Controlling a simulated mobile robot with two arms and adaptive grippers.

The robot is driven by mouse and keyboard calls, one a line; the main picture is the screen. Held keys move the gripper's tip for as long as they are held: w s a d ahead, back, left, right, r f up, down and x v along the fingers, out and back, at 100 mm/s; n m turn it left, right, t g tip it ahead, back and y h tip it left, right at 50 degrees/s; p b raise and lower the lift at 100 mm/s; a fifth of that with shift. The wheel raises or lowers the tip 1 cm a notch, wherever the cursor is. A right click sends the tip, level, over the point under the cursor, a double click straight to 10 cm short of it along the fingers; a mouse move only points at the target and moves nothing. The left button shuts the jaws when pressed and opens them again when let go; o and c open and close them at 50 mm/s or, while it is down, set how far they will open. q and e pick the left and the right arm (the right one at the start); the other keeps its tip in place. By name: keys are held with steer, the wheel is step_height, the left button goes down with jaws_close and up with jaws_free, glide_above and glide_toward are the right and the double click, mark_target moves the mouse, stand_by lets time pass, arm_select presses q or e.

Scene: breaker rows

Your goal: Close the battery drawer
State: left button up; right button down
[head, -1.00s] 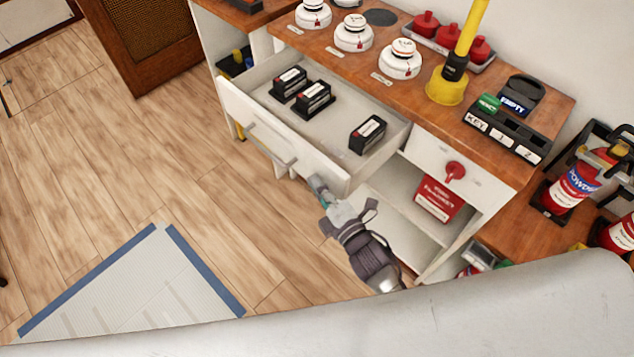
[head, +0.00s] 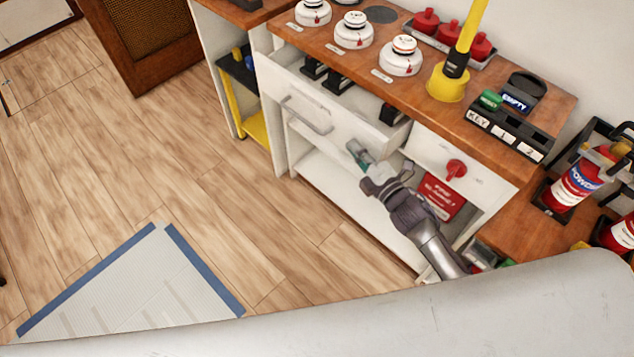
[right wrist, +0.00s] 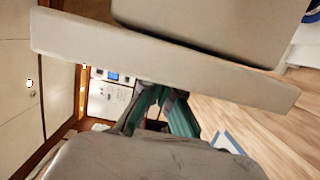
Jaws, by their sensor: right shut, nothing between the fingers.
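The battery drawer (head: 345,103) is a white drawer under the wooden counter, with a bar handle (head: 306,115) on its front. It stands partly open, a short way out. Black batteries (head: 338,82) show inside it, partly hidden by the drawer front and counter. My right gripper (head: 353,148) is shut and empty, at the lower right part of the drawer front. Whether it touches the front I cannot tell. In the right wrist view the right gripper's fingers (right wrist: 160,100) are under a long pale panel (right wrist: 160,62). My left gripper is not in view.
The counter (head: 400,92) carries white detectors (head: 355,30), a yellow post (head: 447,85) and a key rack (head: 503,131). Right of the drawer is a panel with a red knob (head: 456,169). Open shelves lie below.

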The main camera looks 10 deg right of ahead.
steer(key=shift+w+d+b, duration=0.15)
steer(key=shift+w+d, duration=0.45)
steer(key=shift+d, duration=0.2)
steer(key=shift+w+d+b, duration=0.15)
steer(key=shift+w+d, duration=0.45)
steer(key=shift+d, duration=0.2)
